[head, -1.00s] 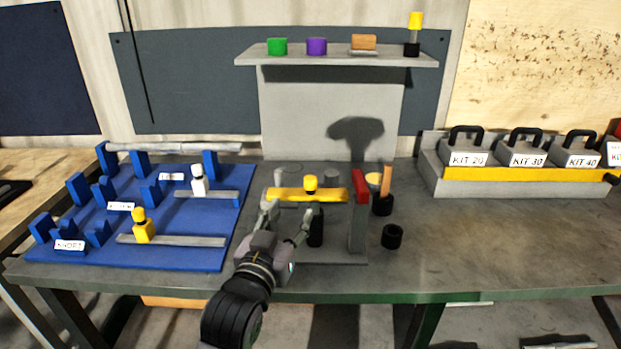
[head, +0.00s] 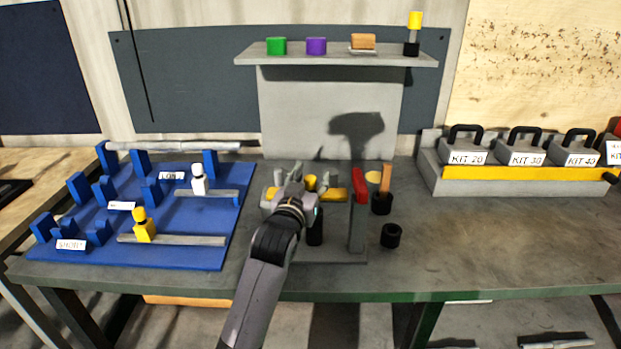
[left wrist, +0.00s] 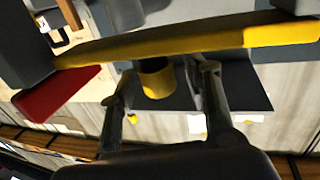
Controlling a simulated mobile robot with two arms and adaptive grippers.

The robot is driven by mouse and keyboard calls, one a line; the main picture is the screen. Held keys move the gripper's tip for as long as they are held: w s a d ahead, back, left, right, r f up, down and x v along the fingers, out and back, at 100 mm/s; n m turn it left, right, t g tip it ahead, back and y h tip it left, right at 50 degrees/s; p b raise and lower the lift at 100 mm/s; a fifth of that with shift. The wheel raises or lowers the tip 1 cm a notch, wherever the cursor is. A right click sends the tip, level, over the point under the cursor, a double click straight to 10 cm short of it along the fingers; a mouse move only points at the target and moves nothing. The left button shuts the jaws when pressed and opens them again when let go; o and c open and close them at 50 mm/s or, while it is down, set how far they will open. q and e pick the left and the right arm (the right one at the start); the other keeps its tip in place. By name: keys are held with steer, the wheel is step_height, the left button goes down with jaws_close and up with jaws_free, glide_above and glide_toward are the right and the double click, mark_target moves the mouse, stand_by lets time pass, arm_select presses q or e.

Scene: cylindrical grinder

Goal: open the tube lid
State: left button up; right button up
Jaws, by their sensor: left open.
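A yellow bar-shaped lid (head: 335,194) lies across the grey grinder fixture in the middle of the bench. It has a yellow knob (head: 310,183), and a red block (head: 359,186) stands at its right end. My left gripper (head: 303,184) is open at the bar, partly hiding it in the head view. In the left wrist view the lid (left wrist: 200,42) runs across the picture. The knob (left wrist: 157,82) lies between the two open fingers, apart from both as far as I can tell. The red block also shows there (left wrist: 60,95). My right gripper is out of view.
A blue rack (head: 100,230) with bars stands left. A black cup (head: 391,236) and a wooden-handled tool (head: 386,178) in a black holder stand right of the fixture. A shelf (head: 336,60) is behind. Kit weights (head: 467,152) sit far right; bench before them is clear.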

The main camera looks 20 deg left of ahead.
arm_select(q)
steer(key=shift+c, duration=0.3)
jaws_close()
stand_by(0.6)
